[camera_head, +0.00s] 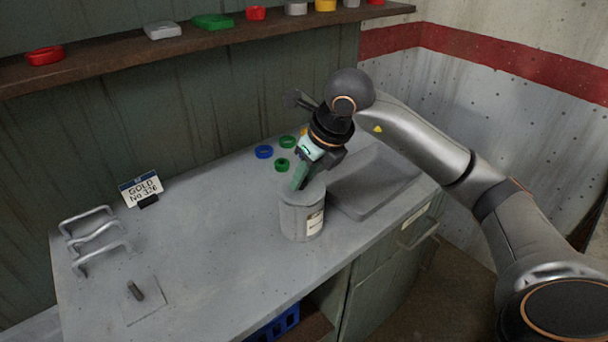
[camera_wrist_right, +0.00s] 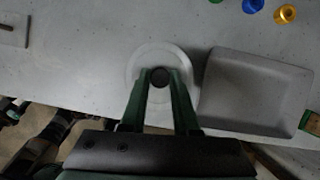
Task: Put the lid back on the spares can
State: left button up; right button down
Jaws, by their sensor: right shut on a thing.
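The spares can (camera_head: 299,222) is a grey cylinder with a pale label, upright on the grey bench near its front edge. A round grey lid (camera_head: 314,190) shows at the can's top; in the right wrist view the lid (camera_wrist_right: 135,78) is a pale disc with a dark knob (camera_wrist_right: 160,77). My right gripper (camera_head: 298,184) is above the can, pointing down, its green fingers shut on the lid's knob, also in the right wrist view (camera_wrist_right: 160,80). I cannot tell whether the lid is fully seated on the rim. My left gripper is not in view.
A grey tray (camera_head: 345,203) stands just right of the can. A rack of grey rails (camera_head: 98,241), a sign (camera_head: 141,188) and a small dark piece (camera_head: 136,291) are at left. The bench's middle is clear.

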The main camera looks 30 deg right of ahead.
dwell(0.4)
jog(key=c, duration=0.6)
grip_release()
jog(key=shift+o, duration=0.5)
jog(key=o, duration=0.4)
jog(key=shift+r+p, duration=2.75)
jog(key=shift+r, duration=0.8)
